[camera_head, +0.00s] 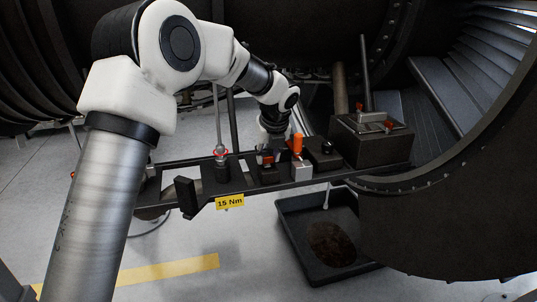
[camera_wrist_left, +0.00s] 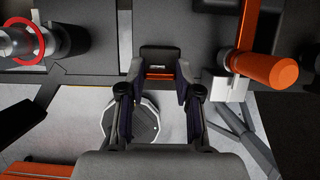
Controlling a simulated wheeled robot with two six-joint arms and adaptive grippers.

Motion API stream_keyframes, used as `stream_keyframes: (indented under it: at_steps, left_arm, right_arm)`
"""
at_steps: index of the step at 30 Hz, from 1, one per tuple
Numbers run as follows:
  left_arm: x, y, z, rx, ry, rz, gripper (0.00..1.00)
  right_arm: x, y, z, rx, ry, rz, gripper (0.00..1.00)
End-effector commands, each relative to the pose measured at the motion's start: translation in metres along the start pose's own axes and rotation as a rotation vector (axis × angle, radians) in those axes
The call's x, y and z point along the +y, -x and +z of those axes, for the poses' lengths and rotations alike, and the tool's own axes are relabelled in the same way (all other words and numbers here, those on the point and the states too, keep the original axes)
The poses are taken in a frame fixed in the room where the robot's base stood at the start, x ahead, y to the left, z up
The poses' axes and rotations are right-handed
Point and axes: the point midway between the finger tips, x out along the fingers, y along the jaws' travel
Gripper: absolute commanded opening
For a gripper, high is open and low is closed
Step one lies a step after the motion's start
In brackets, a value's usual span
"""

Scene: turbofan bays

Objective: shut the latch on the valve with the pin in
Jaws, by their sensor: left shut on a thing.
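My left gripper (camera_wrist_left: 158,72) is shut on a small dark block (camera_wrist_left: 160,54) with an orange strip, seen between its fingertips in the left wrist view. In the head view this gripper (camera_head: 267,152) reaches down to the dark bench; its fingers are small and partly hidden there. Just right of it stands an orange handle (camera_head: 297,144) over a pale block (camera_head: 301,171); the handle (camera_wrist_left: 268,70) also shows at the right in the wrist view. A fitting with a red ring (camera_head: 221,156) stands to the left. I cannot tell which part is the valve's latch or whether a pin is in.
A dark box (camera_head: 370,143) with red parts stands at the bench's right end. A yellow 15 Nm label (camera_head: 229,201) hangs at the front edge. A black tray (camera_head: 292,239) with a dark patch lies on the floor. Dark engine casing closes in at the right.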

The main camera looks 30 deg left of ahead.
Motion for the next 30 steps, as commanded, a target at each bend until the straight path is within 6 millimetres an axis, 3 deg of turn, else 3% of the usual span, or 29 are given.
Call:
stream_keyframes:
  at_steps: [11, 30]
  left_arm:
    - [-0.001, 0.004, 0.001, 0.002, 0.089, 0.04, 0.0]
    - [-0.004, 0.006, 0.003, -0.001, 0.6, 0.252, 0.0]
  right_arm:
    - [0.0, 0.02, 0.0, 0.0, 0.0, 0.0, 0.4]
    - [-0.001, 0.103, 0.0, 0.0, 0.0, 0.0, 0.4]
